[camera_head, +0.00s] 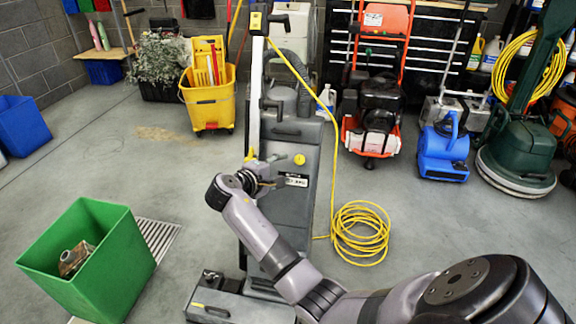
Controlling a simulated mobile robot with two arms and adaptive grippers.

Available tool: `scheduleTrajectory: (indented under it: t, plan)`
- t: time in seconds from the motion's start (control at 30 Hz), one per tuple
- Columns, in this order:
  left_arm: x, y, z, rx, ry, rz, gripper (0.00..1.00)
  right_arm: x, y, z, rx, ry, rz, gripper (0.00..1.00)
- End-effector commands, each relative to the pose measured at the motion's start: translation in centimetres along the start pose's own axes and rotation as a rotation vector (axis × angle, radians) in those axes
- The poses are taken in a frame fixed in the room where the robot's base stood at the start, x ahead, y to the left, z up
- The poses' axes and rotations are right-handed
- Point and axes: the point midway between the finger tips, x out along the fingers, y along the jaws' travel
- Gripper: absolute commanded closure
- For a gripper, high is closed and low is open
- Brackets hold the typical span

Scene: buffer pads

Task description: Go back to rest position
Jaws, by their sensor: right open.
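My right arm comes in from the lower right and reaches up to the middle. My right gripper (262,183) is at its end, in front of the grey upright floor machine (285,220). Its fingers are small and partly hidden behind my wrist; they are open, and I see nothing held. I cannot tell whether it touches the machine. My left gripper is not in view. I see no loose buffer pad near my right gripper.
A green bin (125,260) at lower left holds a brownish object (74,259). A coiled yellow cord (360,232) lies right of the machine. A yellow mop bucket (208,100), a blue blower (444,152) and a green floor buffer (517,150) stand behind. The left-centre floor is clear.

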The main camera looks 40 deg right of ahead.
Motion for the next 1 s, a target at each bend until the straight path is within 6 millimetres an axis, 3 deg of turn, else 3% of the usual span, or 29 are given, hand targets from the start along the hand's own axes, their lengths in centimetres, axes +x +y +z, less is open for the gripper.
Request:
scheduleTrajectory:
  t: [0.2,0.73,0.87,1.0]
  plan:
    - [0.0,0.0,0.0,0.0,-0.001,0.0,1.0,-1.2,0.0,0.0,0.001,0.0,-0.001,0.53]
    - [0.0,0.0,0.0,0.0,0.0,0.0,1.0,-1.1,-0.3,0.1,0.002,0.004,-0.006,0.53]
    - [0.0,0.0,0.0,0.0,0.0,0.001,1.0,-1.2,-3.8,0.9,0.017,0.041,-0.067,0.53]
    - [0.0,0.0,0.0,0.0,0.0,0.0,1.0,-2.2,-11.8,3.2,0.066,0.125,-0.233,0.53]
